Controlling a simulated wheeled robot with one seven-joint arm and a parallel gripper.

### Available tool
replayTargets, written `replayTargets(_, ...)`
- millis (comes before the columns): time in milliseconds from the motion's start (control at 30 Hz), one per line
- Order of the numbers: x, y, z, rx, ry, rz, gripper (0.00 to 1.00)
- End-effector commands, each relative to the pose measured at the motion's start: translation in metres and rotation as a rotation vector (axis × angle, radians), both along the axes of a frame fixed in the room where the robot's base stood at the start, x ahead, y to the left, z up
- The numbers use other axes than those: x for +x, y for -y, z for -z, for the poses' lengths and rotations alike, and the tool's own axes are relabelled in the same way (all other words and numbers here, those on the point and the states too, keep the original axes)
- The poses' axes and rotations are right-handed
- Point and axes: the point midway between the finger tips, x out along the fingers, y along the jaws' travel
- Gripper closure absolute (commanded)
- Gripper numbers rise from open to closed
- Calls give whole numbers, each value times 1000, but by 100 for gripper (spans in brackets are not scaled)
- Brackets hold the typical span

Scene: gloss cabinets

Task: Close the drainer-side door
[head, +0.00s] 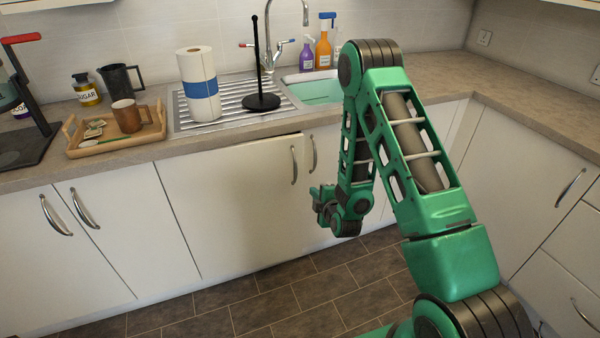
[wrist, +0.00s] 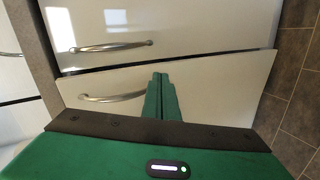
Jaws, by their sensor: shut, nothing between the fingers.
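The drainer-side door (head: 230,205) is the white cabinet door below the draining board, with a curved metal handle (head: 294,165) near its right edge. It looks slightly ajar, its edge standing a little proud of the neighbouring door. In the wrist view the same door (wrist: 215,88) is tilted against the neighbour, and its handle (wrist: 112,98) lies left of my fingers. My gripper (head: 318,194) is shut and empty, in front of the door near its handle-side edge. The fingertips (wrist: 160,76) overlap the door's face; I cannot tell whether they touch it.
The neighbouring sink-side door (wrist: 190,30) sits beside it with its own handle (head: 313,153). The tiled floor (head: 270,295) in front is clear.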

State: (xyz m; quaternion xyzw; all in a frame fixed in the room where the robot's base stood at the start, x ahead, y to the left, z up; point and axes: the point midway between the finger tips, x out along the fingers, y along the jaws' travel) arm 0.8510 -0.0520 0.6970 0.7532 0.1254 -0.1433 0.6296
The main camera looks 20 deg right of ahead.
Motion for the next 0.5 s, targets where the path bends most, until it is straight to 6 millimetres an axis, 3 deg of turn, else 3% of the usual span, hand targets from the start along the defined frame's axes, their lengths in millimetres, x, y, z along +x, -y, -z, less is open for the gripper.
replayTargets(300,-43,-22,-30,-143,292,-18,100)
replayTargets(500,-56,-29,-44,-175,374,-24,100)
